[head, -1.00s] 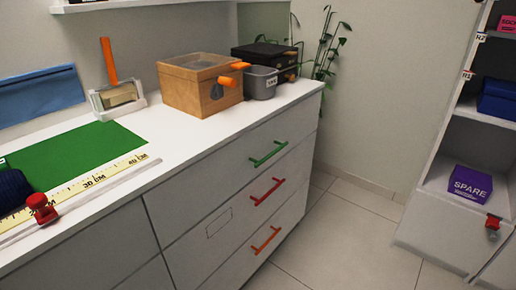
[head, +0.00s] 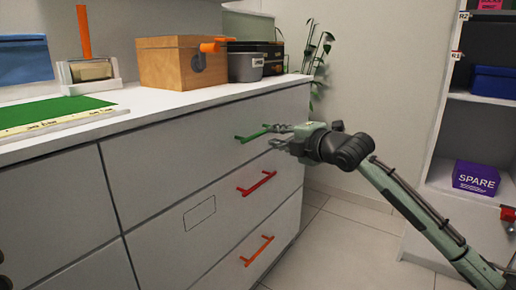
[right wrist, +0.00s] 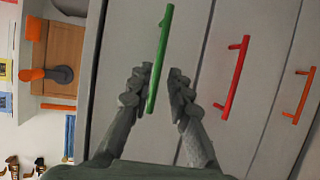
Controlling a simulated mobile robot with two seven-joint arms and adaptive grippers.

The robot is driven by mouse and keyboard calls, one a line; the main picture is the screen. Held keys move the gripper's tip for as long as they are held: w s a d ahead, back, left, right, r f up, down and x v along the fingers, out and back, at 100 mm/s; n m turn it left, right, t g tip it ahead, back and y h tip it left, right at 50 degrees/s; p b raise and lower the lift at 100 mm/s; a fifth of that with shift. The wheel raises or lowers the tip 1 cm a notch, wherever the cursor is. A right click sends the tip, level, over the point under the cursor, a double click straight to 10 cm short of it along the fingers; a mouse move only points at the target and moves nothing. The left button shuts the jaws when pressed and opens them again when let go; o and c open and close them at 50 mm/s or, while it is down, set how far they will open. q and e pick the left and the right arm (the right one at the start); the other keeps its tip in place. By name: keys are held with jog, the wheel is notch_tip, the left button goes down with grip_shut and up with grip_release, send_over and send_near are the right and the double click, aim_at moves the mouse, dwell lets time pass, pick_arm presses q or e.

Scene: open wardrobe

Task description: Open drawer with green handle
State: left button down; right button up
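The green handle (head: 249,137) is a straight bar on the front of the top drawer (head: 180,152), which sits shut, flush with the white cabinet. My right gripper (head: 283,136) reaches in from the right at the handle's right end. In the right wrist view the green handle (right wrist: 161,55) runs upright, its lower end between the two open fingers of my right gripper (right wrist: 154,92). A gap shows on each side of the bar, so the fingers are not closed on it. My left gripper is not in view.
A red handle (head: 257,183) and an orange handle (head: 257,251) are on the drawers below. A wooden box (head: 170,63) and a grey bin (head: 246,67) stand on the countertop. A shelf with a purple box (head: 476,178) stands right. The tiled floor (head: 335,245) before the drawers is open.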

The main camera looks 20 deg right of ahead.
aim_at(262, 133)
jog(key=b+x, duration=0.1)
jog(key=x, duration=0.6)
jog(key=shift+w, duration=0.25)
grip_shut()
